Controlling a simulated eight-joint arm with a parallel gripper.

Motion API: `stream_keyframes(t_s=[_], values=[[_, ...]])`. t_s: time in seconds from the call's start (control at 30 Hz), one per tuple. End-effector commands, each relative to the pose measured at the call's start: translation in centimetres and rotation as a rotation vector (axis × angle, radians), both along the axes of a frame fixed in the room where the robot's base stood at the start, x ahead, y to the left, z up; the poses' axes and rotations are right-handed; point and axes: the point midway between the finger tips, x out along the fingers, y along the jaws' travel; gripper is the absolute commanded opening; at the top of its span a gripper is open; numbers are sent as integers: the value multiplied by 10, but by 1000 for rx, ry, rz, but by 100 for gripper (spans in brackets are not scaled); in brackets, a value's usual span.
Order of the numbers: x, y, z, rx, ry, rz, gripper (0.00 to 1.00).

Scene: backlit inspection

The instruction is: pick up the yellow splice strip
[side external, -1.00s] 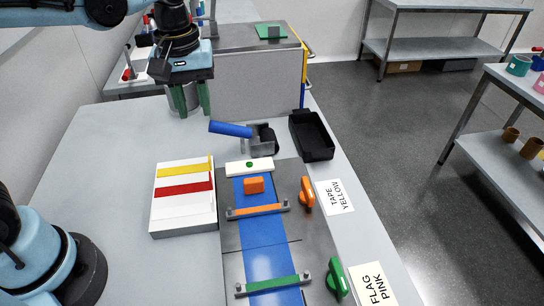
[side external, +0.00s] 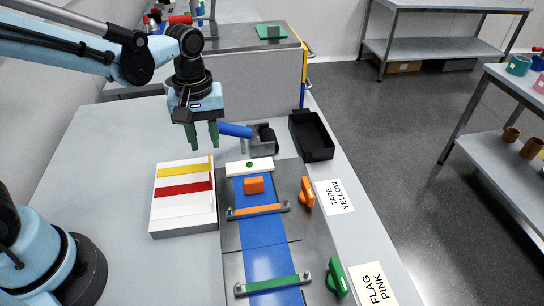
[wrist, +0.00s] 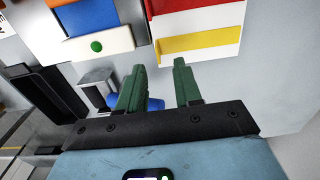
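The yellow splice strip (side external: 184,169) lies across the white strip holder (side external: 157,220), at its far end, beyond a red strip. In the wrist view the yellow strip (wrist: 196,42) shows at the top, ahead of my fingertips. My gripper (side external: 203,147) is above the table just past the holder's far edge, fingers pointing down. In the wrist view my gripper (wrist: 160,72) has its two green fingers apart, with nothing between them. It is not touching the strip.
A blue-handled roller (side external: 240,131) stands right of my gripper, with a black tray (side external: 312,138) beyond it. A metal plate with blue tape (side external: 262,232), orange and green clamps lies right of the holder. Bare table lies left of the holder.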

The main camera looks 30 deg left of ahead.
Motion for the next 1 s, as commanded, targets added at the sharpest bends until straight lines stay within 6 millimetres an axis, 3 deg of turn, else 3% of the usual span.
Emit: stream_keyframes(t_s=[0.3, 0.6, 0.63, 0.83, 1.0], values=[[2, -1, -35, 1, -2, 0, 34], [2, -1, -39, 1, -2, 1, 34], [2, -1, -39, 1, -2, 1, 32], [2, -1, -39, 1, -2, 1, 2], [2, -1, -38, 1, -2, 1, 0]])
